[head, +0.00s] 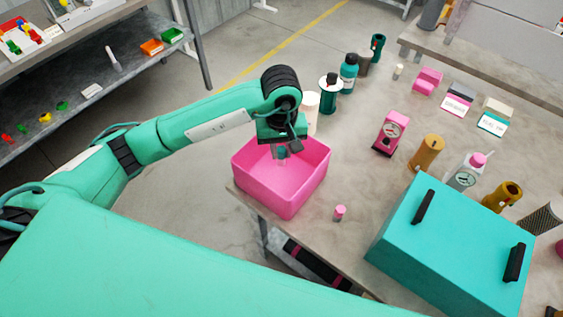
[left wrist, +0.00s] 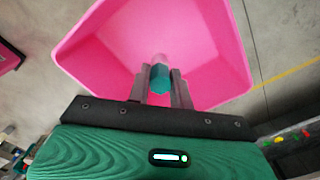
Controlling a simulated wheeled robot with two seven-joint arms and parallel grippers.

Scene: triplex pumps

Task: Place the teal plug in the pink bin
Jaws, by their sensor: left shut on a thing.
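The pink bin (head: 282,192) stands at the near left edge of the table in the head view. It also fills the upper part of the left wrist view (left wrist: 105,50), its floor bare where it shows. My left gripper (head: 281,152) reaches over the bin, pointing down. It is shut on the teal plug (head: 282,153), a small piece with a teal end and a paler end. The plug shows between the fingers in the left wrist view (left wrist: 160,76), over the bin's opening. My right gripper is not in view.
A small pink plug (head: 339,212) stands on the table right of the bin. A teal box (head: 450,240) with black handles is at the front right. A white cylinder (head: 310,108) and teal bottles (head: 348,72) stand behind the bin. Shelves (head: 85,80) are at the left.

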